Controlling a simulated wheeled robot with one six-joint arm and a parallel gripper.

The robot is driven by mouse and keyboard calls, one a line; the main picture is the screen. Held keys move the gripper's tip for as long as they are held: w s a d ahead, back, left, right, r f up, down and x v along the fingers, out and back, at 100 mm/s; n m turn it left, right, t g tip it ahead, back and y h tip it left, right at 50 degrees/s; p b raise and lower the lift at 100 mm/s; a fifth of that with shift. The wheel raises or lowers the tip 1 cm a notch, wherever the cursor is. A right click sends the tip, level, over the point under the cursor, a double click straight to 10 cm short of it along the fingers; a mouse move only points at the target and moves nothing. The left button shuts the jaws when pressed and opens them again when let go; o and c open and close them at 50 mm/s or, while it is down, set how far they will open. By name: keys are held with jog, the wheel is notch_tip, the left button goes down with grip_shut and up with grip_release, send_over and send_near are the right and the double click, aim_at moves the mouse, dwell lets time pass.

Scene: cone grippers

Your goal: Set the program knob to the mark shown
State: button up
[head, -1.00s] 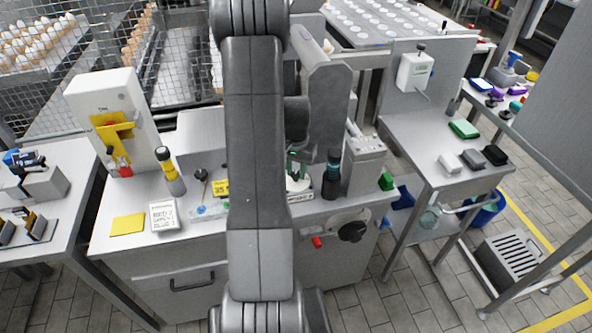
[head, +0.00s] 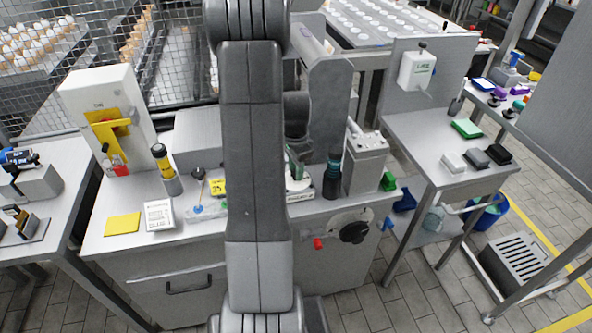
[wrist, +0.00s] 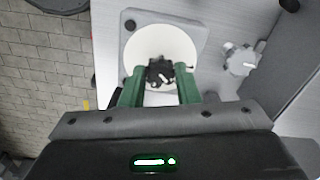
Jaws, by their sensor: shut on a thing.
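The program knob (wrist: 159,72) is dark with a lobed edge and a short white line pointing down and slightly right in the wrist view. It sits in the middle of a white round dial (wrist: 160,48) on a grey plate (wrist: 194,27). My gripper (wrist: 160,84) has its green fingers on both sides of the knob and is shut on it. The fingers hide the dial's lower edge. No dial marks can be read. In the head view my arm hides most of the gripper and dial.
A pale lobed knob (wrist: 241,60) lies right of the dial. A dark bottle (head: 332,176) and a grey box (head: 365,162) stand right of my arm. A black knob (head: 354,232) is on the cabinet front.

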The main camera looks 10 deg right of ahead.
jog(key=shift+m, duration=0.4)
jog(key=o, duration=1)
jog(key=shift+c, duration=0.2)
notch_tip(320, 180, up, 14)
jog(key=shift+b, duration=0.45)
jog(key=shift+f, duration=0.1)
notch_tip(320, 180, down, 14)
jog(key=shift+r+p, duration=0.1)
jog(key=shift+p, duration=0.3)
